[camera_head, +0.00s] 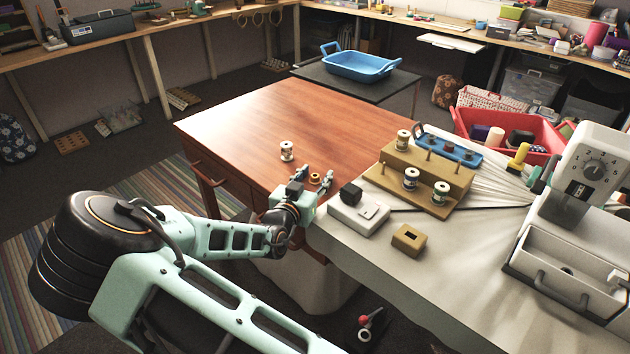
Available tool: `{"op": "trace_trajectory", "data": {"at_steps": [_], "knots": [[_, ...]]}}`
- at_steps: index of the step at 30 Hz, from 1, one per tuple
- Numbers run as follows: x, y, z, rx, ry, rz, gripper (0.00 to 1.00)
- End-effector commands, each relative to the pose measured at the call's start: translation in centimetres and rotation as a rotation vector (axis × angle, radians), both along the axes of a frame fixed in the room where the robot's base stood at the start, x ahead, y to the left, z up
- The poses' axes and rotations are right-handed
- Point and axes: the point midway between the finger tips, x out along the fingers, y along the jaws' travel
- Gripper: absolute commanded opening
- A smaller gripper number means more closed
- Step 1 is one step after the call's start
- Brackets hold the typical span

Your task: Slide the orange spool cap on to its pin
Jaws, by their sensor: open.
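A small orange ring-shaped piece, which looks like the spool cap (315,179), is low over or on the brown wooden table (270,115), near its front right edge. My gripper (314,177) is open, with one finger on each side of the cap. I cannot tell whether either finger touches it. A yellow spool (519,156) sits tilted beside the white sewing machine (592,165), with a green piece near its lower end. I cannot make out clearly which pin belongs to the cap.
A thread spool (287,151) stands on the table behind my gripper. To the right are a white foot pedal (358,214), a wooden block (408,240) and a stepped spool rack (433,198) with several spools and pins. A blue tray (360,66) stands behind. The table's left half is clear.

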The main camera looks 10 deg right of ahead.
Motion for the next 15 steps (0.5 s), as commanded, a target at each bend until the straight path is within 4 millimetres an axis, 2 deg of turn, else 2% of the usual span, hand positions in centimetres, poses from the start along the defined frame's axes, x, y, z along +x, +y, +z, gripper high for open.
{"op": "trace_trajectory", "data": {"at_steps": [4, 12, 15], "knots": [[-0.02, 0.02, 0.03, 0.000, 0.000, 0.000, 0.41], [-0.03, 0.03, 0.04, 0.000, 0.000, 0.000, 0.12], [-0.04, 0.04, 0.04, 0.000, 0.000, 0.000, 0.11]]}}
